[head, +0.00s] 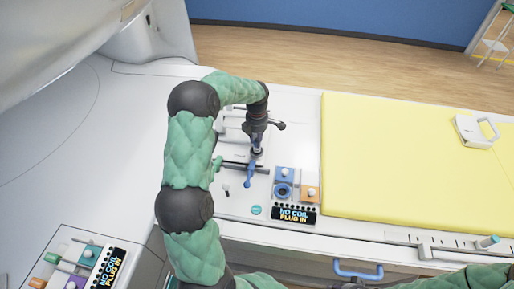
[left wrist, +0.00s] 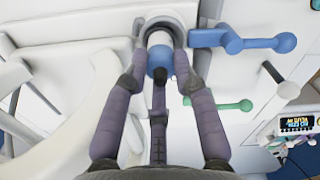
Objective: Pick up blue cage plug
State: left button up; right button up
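A short cylinder, white with a blue band, appears to be the blue cage plug (left wrist: 158,62). In the left wrist view it stands in a grey ring at the top middle. My left gripper (left wrist: 160,48) has its fingers around it, touching on both sides with no gap that I can see. In the head view my left gripper (head: 257,138) points down over the white panel, and its fingers largely hide the plug. My right gripper is out of view.
A blue lever (left wrist: 240,41) and a green lever (left wrist: 217,104) lie right beside the plug. A panel with a blue ring socket (head: 283,190) and a display (head: 294,215) is nearby. A yellow mat (head: 410,155) lies to the right, with a white handled block (head: 475,132) on it.

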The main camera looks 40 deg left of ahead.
pick_arm(q)
grip_shut()
jog(key=shift+r, duration=0.1)
jog(key=shift+r, duration=0.55)
notch_tip(320, 180, up, 2)
jog(key=shift+r, duration=0.15)
jog(key=s+d+r, duration=0.3)
jog(key=s+r, duration=0.1)
jog(key=s, duration=0.2)
jog(key=s+d+r+p, duration=0.1)
jog(key=s+d+r, duration=0.3)
jog(key=s+r, duration=0.1)
jog(key=shift+s+r, duration=0.2)
jog(key=shift+s, duration=0.45)
